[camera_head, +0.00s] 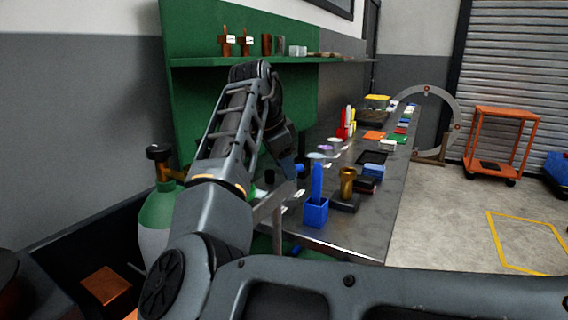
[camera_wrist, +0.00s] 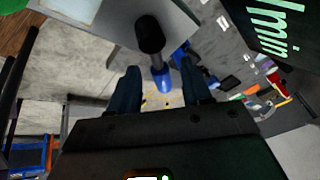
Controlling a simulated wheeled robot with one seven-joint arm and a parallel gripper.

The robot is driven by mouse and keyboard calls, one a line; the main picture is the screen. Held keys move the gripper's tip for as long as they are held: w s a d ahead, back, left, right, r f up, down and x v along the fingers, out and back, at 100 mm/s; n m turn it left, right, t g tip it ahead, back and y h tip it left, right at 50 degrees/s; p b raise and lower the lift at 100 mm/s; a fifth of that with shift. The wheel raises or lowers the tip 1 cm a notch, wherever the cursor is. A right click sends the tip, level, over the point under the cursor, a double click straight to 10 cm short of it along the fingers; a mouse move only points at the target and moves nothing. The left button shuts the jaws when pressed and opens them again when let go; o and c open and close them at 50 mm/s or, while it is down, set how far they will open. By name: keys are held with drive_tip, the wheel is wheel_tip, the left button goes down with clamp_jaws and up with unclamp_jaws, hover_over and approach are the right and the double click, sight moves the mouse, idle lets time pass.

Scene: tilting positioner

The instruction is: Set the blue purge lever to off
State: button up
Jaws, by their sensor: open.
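My gripper (camera_wrist: 160,88) is open, with its two dark fingers spread apart in the wrist view. Between and beyond them is a blue-ended part (camera_wrist: 162,80) on a grey stem with a black round end, which looks like the blue purge lever. No finger visibly grips it; whether one touches it I cannot tell. In the head view my gripper (camera_head: 284,156) is beside a grey metal post (camera_head: 277,215) near the bench's near end. A small blue piece (camera_head: 299,168) shows at its tip, likely the same lever. The lever's setting marks cannot be read.
A blue box (camera_head: 316,213) with an upright blue piece and a brass-coloured cup (camera_head: 347,182) stand close right of the gripper. A green gas cylinder (camera_head: 157,215) stands left. The bench (camera_head: 370,215) carries several small items farther back. Open floor (camera_head: 460,215) lies right.

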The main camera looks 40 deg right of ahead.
drive_tip(key=v, duration=0.7)
drive_tip(key=shift+r+b, duration=0.35)
drive_tip(key=shift+b, duration=0.1)
drive_tip(key=shift+a, duration=0.1)
